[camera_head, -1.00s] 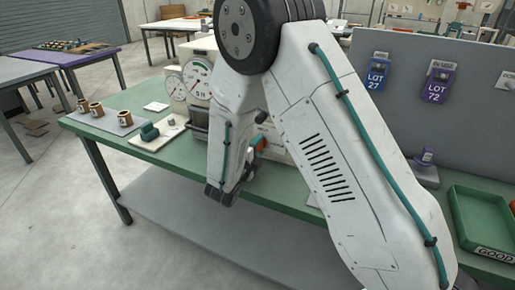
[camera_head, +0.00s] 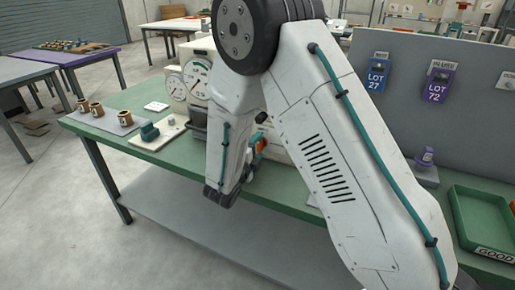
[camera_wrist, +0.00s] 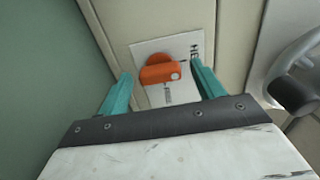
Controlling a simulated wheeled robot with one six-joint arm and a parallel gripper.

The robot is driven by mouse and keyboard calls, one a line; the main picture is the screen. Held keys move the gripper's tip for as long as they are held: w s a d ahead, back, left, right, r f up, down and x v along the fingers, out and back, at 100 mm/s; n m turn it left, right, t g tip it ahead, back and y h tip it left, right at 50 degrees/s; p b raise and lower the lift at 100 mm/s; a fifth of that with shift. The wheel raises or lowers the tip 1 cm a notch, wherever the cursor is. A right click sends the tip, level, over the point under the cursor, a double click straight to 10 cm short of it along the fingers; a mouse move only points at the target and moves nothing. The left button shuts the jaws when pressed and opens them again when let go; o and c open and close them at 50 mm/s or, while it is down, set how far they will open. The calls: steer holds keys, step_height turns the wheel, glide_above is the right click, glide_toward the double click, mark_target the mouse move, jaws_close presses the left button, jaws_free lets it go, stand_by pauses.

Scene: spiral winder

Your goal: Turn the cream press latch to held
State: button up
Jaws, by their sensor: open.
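The cream press (camera_head: 205,82) stands on the green bench and is largely hidden behind my arm in the head view. Its latch (camera_wrist: 160,74) shows in the wrist view as an orange handle on a white plate (camera_wrist: 178,47) with dark lettering, on the cream face. The handle lies roughly crosswise in that view. My gripper (camera_wrist: 163,71) is open, with one teal finger left and one right of the latch and a gap on both sides. I cannot tell how deep the fingers reach. The gripper is mostly hidden in the head view.
A round grey handwheel or knob (camera_wrist: 295,92) is close on the right in the wrist view. On the bench are several brown cups (camera_head: 97,109), a teal block on a board (camera_head: 150,132) and a green tray (camera_head: 485,215). A grey panel with lot tags (camera_head: 377,73) stands behind.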

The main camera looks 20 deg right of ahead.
steer(key=v, duration=0.7)
steer(key=shift+s+a, duration=0.1)
steer(key=shift+s, duration=0.05)
